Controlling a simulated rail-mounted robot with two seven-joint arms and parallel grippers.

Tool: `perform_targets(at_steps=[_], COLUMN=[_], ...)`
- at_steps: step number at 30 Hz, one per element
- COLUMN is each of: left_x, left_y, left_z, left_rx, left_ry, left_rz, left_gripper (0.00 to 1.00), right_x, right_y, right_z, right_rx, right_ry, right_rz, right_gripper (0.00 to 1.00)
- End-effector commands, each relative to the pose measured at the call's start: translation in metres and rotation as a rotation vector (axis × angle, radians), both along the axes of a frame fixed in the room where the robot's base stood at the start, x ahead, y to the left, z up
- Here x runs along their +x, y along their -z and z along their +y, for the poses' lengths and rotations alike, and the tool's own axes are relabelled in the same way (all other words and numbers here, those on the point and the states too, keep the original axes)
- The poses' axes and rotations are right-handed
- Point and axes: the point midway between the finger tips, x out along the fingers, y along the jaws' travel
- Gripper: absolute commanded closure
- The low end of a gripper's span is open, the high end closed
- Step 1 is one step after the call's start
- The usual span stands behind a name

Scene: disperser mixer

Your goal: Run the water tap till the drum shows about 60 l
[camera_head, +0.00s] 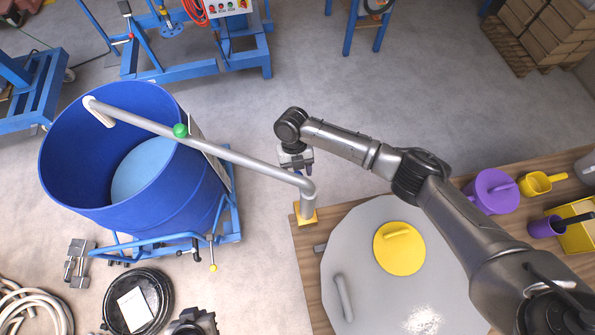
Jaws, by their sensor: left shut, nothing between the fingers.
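The large blue drum (190,185) stands open at the left, with a light blue round surface (146,170) inside, low down. A grey water pipe (245,160) rises from a yellow base on the bench and reaches over the drum; its pale spout (101,114) points down inside. A green knob (181,130) sits on the pipe near the drum's right rim. I see no clear stream under the spout. A pale strip (213,158) on the drum's right side is too oblique to read.
The wooden bench (312,290) carries a grey lid-like disc (375,300), a yellow lid (399,248) and purple containers. Blue frames stand behind. Coiled hoses (138,300) lie at lower left. Floor behind the gripper is clear.

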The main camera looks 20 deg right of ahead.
Motion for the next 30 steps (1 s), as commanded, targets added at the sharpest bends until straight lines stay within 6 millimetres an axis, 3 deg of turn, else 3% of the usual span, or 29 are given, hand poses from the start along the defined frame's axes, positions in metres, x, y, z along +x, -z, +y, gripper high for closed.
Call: perform_targets(at_steps=[6, 16, 30], left_x=[0.0, 0.0, -0.0001], left_y=[-0.0012, -0.0011, -0.001], left_z=[-0.0019, -0.0009, 0.0022], left_rx=[-0.007, -0.003, 0.008], left_ry=[-0.004, -0.002, 0.005], left_rz=[0.0, 0.0, 0.0], left_gripper=[1.0, 1.0, 1.0], right_x=[-0.0047, -0.0052, -0.0051], right_y=[0.0111, 0.0127, 0.0124], right_z=[0.0008, 0.0009, 0.0007], right_rx=[-0.001, 0.0, 0.0], right_ry=[0.001, 0.0, 0.001], right_rz=[0.0, 0.0, 0.0], right_gripper=[0.41, 0.41, 0.86])
